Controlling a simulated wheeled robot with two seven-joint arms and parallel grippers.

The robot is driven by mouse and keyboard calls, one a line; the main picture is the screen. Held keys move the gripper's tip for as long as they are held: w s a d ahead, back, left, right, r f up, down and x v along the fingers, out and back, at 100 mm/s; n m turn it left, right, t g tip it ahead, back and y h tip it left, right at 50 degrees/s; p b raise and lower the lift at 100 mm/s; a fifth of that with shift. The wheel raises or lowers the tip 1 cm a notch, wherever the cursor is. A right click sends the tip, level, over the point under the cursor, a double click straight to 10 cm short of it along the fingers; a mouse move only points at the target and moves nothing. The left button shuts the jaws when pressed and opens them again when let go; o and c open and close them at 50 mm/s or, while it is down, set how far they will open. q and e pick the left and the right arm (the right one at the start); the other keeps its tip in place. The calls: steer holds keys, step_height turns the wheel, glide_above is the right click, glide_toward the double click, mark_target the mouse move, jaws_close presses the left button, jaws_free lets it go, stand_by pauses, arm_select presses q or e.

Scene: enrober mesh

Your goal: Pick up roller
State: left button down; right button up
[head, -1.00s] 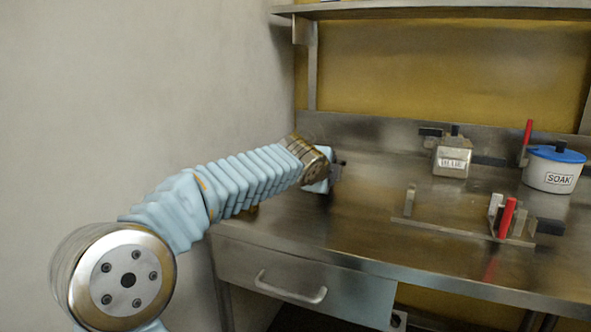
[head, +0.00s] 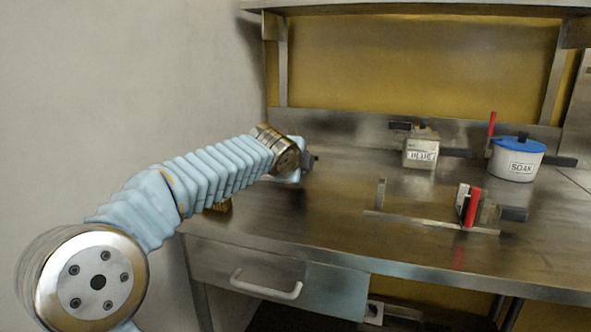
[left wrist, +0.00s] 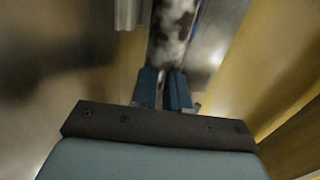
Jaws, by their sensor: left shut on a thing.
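In the left wrist view, my left gripper (left wrist: 165,78) has its two blue fingers closed on a long thing mottled dark and white, which looks like the roller (left wrist: 174,32). The roller runs away from the fingertips to the top edge, where its far end is cut off. In the head view, my left gripper (head: 308,161) is over the left part of the steel bench (head: 345,195); the wrist hides most of it, and I cannot make out the roller there. My right gripper is not in view.
A rail fixture (head: 425,222) with a red handle (head: 472,208) stands on the bench to the right. Behind it are a labelled metal pot (head: 421,142) and a white SOAK pot (head: 515,165) with a blue lid. A shelf (head: 400,9) hangs above; a wall is at left.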

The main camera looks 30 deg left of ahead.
arm_select(q)
steer(key=s+d+r, duration=0.7)
steer(key=d+r, duration=0.4)
steer(key=d, duration=0.1)
steer(key=shift+s+r, duration=0.15)
steer(key=shift+r, duration=0.2)
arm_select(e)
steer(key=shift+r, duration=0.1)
